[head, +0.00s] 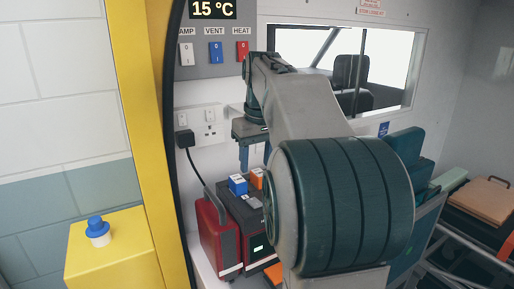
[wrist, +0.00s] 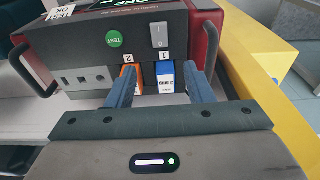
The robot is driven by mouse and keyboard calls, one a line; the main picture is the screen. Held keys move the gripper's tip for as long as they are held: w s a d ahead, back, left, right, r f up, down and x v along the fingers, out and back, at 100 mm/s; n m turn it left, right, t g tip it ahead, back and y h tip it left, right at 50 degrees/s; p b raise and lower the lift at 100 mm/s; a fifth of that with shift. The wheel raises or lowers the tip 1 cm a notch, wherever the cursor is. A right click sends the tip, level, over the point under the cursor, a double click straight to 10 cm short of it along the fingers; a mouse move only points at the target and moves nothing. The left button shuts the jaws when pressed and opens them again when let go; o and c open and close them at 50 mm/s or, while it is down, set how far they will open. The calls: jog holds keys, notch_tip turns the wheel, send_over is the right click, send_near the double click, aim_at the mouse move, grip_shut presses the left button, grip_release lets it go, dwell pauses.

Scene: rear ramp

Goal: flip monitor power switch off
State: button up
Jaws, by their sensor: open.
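The monitor (head: 228,228) is a dark box with red ends, standing on a pale surface below the wall socket. In the wrist view its dark panel (wrist: 90,50) carries a grey rocker switch (wrist: 159,38) marked I and O; I cannot tell which side is pressed. A blue block (wrist: 165,76) numbered 1 and an orange block (wrist: 131,74) numbered 2 sit at the panel's near edge. My gripper (head: 255,165) is open and empty above the monitor. In the wrist view my gripper's fingers (wrist: 160,73) flank the blocks, with the switch beyond them.
A round green TEST button (wrist: 115,39) is left of the switch. A black plug (head: 185,138) sits in the wall socket (head: 208,115), its cable hanging to the monitor. AMP, VENT and HEAT switches (head: 215,52) are above. A yellow box (head: 115,250) with a blue knob stands left.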

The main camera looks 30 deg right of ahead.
jog(key=shift+s+r, duration=0.2)
jog(key=shift+r, duration=1.3)
jog(key=s+a+f, duration=0.7)
jog(key=s+f, duration=0.2)
jog(key=f, duration=0.1)
jog(key=s+a+f+t, duration=0.1)
jog(key=s+a+f, duration=0.6)
jog(key=s+f, duration=0.2)
jog(key=shift+s+x, duration=0.2)
jog(key=shift+x, duration=0.75)
